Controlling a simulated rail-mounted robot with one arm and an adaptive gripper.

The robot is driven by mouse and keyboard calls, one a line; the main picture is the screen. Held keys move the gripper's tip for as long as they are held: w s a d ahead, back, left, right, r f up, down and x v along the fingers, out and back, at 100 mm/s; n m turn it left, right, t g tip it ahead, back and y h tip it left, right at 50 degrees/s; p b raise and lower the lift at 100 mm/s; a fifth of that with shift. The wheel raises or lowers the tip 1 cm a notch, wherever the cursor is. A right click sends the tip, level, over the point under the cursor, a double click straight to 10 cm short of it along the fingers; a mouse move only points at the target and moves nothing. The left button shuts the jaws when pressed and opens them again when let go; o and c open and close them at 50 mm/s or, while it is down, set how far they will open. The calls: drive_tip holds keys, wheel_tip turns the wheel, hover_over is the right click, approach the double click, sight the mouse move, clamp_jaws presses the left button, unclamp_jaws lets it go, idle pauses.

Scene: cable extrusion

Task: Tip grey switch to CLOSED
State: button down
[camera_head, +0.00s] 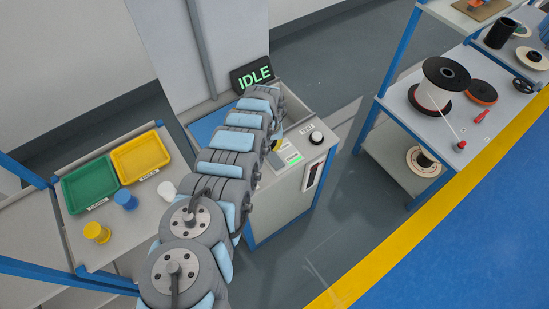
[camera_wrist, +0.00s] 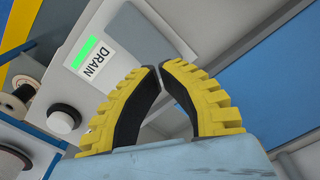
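A grey rounded slab (camera_wrist: 148,34), which looks like the grey switch, lies beside a white DRAIN label (camera_wrist: 92,60) with a green strip in the wrist view. I see no CLOSED or OPEN wording on it. My gripper (camera_wrist: 158,68) has black-padded yellow fingers whose tips nearly meet, overlapping the slab's near edge in the picture. I cannot tell whether they touch it. Nothing shows held between them. In the head view my arm reaches over the console (camera_head: 282,205) and hides most of the switch area. The label (camera_head: 293,158) shows there beside the gripper.
A round knob (camera_head: 316,137) stands on the console near the label. An IDLE sign (camera_head: 252,75) stands behind. Green (camera_head: 90,186) and yellow (camera_head: 140,157) trays sit on the left table. A shelf with spools (camera_head: 446,72) is on the right. Open floor (camera_head: 370,215) lies between.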

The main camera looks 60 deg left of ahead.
sight(271, 153)
drive_tip(key=shift+f+b, duration=1.45)
drive_tip(key=shift+f, duration=0.4)
idle(1.1)
drive_tip(key=shift+r, duration=0.1)
wheel_tip(271, 153, up, 7)
drive_tip(key=p, duration=0.7)
drive_tip(key=shift+p, duration=0.35)
drive_tip(key=shift+w, duration=0.1)
idle(0.4)
